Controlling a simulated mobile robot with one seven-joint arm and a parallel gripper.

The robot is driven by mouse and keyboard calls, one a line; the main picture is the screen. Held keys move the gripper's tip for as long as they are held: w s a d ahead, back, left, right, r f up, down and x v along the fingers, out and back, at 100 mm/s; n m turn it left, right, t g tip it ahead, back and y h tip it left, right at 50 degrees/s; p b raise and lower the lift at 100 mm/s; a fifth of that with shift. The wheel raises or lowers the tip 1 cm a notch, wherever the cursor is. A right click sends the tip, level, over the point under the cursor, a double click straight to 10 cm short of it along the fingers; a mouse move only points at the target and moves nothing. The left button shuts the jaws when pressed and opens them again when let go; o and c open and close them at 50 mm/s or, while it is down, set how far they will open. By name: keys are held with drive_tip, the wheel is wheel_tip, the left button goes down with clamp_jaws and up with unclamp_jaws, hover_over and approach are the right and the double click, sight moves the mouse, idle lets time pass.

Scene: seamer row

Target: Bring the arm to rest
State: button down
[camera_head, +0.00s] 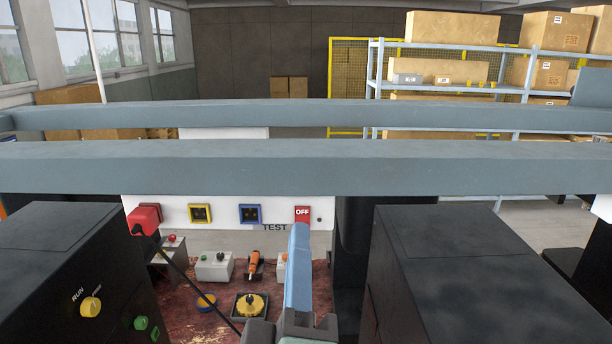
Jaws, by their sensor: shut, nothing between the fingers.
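A long blue-grey part of my arm (299,270) rises from the bottom centre, with grey joint pieces at its base. Its upper end overlaps the area just below a red OFF plate (302,213) on the white panel. Whether it touches the panel cannot be told. I cannot make out any gripper fingers; my gripper is not visible in this view.
Two grey-blue rails (180,170) cross the whole view. Black machine housings stand left (50,250) and right (480,270).

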drive_tip(key=s+r+m+t+b, duration=0.6)
drive_tip(key=r+m, duration=0.6)
drive_tip(key=m, duration=0.2)
drive_tip(key=shift+d+r+m+b, duration=0.3)
drive_tip(key=shift+d+b, duration=0.15)
drive_tip(key=shift+b, duration=0.45)
